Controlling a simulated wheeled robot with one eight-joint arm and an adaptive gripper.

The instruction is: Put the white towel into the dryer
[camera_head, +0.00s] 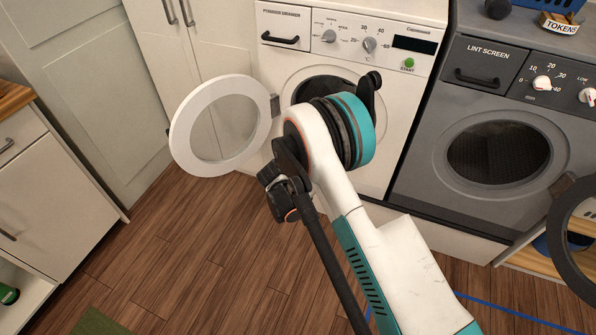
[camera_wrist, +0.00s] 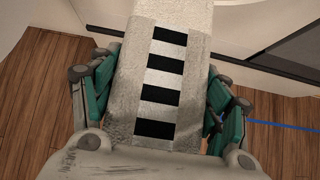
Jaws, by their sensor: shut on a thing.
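The white towel (camera_wrist: 122,65), with a band of black bars down its middle, fills the centre of the wrist view. My gripper (camera_wrist: 160,88) is shut on it, with teal fingers along its left and right sides. The towel's upper end runs out of the wrist view. In the head view my arm hides the gripper and towel. The dryer is the grey machine (camera_head: 418,170) marked LINT SCREEN at the right. Its round opening (camera_head: 497,152) faces the room, and its dark round door (camera_head: 567,262) stands open at the right edge. My arm is to its left.
The white washer (camera_head: 290,66) stands left of the dryer, its round white door (camera_head: 180,138) swung open to the left, close to my arm. A cabinet (camera_head: 50,180) stands at the left. A tokens box (camera_head: 560,24) sits atop the dryer.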

